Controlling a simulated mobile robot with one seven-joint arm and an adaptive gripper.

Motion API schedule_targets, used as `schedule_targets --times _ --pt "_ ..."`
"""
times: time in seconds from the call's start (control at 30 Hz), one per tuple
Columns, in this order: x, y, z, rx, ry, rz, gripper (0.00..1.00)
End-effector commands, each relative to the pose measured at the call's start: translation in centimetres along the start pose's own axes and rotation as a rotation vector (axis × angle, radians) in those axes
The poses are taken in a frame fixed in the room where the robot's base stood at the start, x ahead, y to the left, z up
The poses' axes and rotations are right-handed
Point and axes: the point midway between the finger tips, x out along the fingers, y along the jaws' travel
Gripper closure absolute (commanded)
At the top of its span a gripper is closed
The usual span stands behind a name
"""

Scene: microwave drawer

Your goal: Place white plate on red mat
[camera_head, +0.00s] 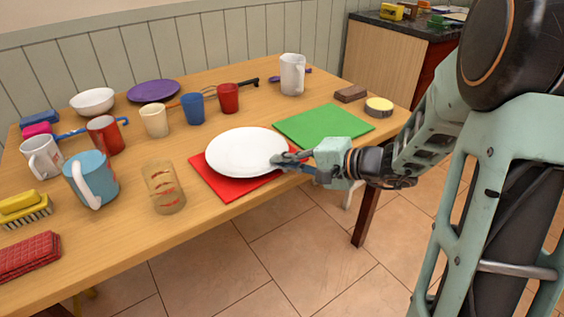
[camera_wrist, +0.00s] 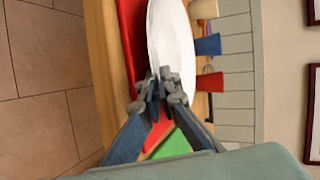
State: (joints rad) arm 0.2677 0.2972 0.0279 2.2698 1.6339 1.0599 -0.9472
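The white plate (camera_head: 246,150) is above the red mat (camera_head: 229,188) in the head view, covering most of it. The mat's front and left edges show around the plate. My gripper (camera_head: 283,160) is at the plate's right rim, with its fingers closed around the rim. In the wrist view the plate (camera_wrist: 172,38) runs up from between the fingertips (camera_wrist: 165,82), and the red mat (camera_wrist: 133,40) shows beside it. The plate looks slightly tilted; whether it touches the mat cannot be told.
A green mat (camera_head: 324,126) lies to the right of the red one. A glass (camera_head: 163,188) stands close left of the plate, and a blue cup (camera_head: 193,109) and red cup (camera_head: 229,98) stand behind. The table's front edge is near my gripper.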

Motion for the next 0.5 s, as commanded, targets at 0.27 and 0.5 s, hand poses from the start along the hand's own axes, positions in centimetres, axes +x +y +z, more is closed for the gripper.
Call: schedule_targets --times 0.27,0.5 --pt "0.08 0.25 -0.01 0.001 0.0 0.0 0.88" --pt "0.05 0.18 0.0 0.001 0.0 0.0 0.88"
